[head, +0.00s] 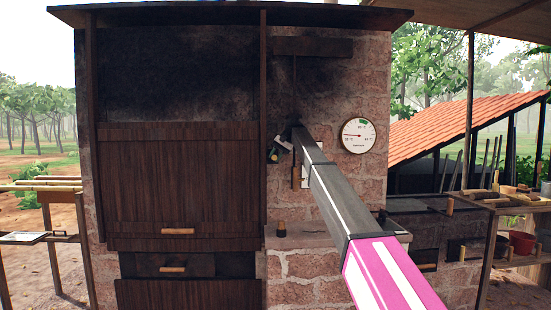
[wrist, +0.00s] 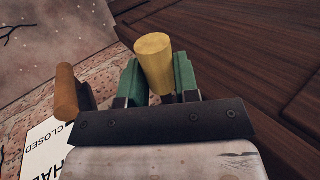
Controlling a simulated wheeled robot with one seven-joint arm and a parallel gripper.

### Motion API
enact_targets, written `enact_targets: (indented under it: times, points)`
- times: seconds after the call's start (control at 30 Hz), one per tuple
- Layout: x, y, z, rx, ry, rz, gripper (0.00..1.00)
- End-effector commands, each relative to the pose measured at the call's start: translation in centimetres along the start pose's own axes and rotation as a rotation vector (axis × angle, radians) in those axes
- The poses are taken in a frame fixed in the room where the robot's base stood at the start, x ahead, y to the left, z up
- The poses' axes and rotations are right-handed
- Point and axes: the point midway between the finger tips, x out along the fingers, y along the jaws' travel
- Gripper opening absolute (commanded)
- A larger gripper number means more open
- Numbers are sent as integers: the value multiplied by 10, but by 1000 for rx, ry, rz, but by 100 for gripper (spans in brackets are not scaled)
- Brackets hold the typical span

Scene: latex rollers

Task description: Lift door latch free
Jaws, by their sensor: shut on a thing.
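The tall dark wooden door (head: 180,185) stands in the brick housing at left, with a pale wooden handle near its bottom edge. My gripper (head: 273,154) is at the door's right edge, at the end of my arm reaching in from the lower right. In the wrist view my gripper's green fingers (wrist: 157,80) are shut on a yellowish wooden peg (wrist: 153,58), which looks like the latch's knob. The peg sticks up between the fingers, beside the dark wood planks. The latch's body is hidden behind the fingers and the black gripper plate.
A brown wooden grip (wrist: 66,92) hangs close to the left of my gripper, beside a white sign (wrist: 50,140) reading "CLOSED". A round gauge (head: 358,135) is on the brick wall at right. A small dark knobbed object (head: 281,229) stands on the ledge below.

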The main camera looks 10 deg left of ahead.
Motion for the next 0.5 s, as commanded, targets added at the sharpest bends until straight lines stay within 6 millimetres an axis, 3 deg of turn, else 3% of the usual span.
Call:
enact_targets:
  times: [0.03,0.07,0.1,0.5]
  points:
    - [-1,0,-1,2,1,-1,0]
    - [-1,0,-1,2,1,-1,36]
    - [-1,0,-1,2,1,-1,40]
    - [-6,0,-1,0,2,-1,40]
